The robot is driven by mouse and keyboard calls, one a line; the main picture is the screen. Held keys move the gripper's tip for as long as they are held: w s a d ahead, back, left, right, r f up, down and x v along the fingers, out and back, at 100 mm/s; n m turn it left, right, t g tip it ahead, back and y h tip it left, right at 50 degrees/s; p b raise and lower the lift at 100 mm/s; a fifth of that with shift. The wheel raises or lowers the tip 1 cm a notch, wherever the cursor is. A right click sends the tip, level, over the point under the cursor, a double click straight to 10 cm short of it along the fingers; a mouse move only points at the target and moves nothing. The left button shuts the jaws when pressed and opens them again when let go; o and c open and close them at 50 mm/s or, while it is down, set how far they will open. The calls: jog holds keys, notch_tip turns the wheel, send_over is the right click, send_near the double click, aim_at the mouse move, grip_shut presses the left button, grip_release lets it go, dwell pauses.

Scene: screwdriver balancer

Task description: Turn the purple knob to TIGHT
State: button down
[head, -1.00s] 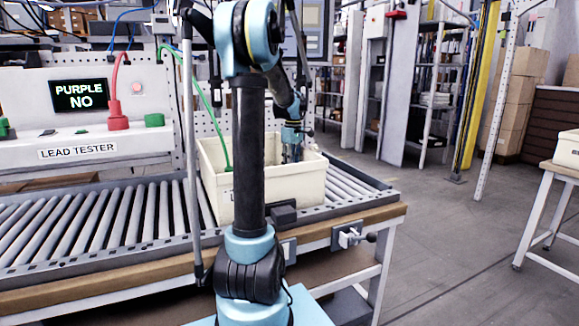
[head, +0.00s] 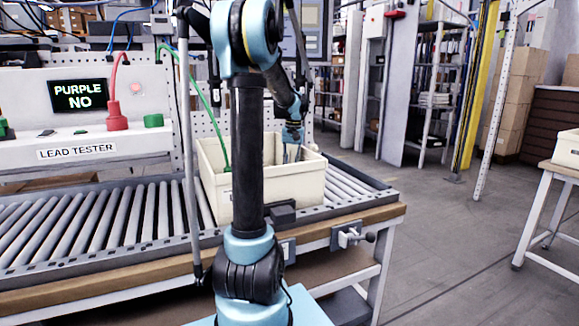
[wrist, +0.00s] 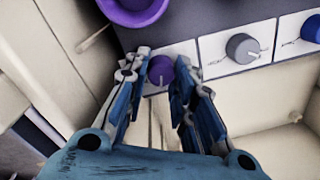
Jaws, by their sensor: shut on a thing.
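The purple knob (wrist: 159,70) shows in the wrist view, on a light panel inside the cream crate (head: 249,196). My gripper (wrist: 162,82) is shut on the knob, with one blue-padded finger on each side of it. The fingers hide the knob's sides and much of its scale, so I cannot tell where its pointer stands. In the head view my gripper (head: 291,150) reaches down into the crate, whose front wall hides the knob.
A grey knob (wrist: 242,48) and a blue knob (wrist: 312,28) sit to the right on the same panel. A larger purple round part (wrist: 136,8) is above. The lead tester (head: 80,125) at left reads "PURPLE NO". The crate stands on a roller conveyor (head: 100,222).

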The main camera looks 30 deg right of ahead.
jog(key=m, duration=0.3)
jog(key=shift+m, duration=0.4)
jog(key=shift+a+m, duration=0.1)
jog(key=shift+m, duration=1.7)
jog(key=c, duration=1.3)
grip_release()
jog(key=shift+c, duration=0.2)
notch_tip(320, 180, up, 12)
jog(key=shift+s, duration=0.3)
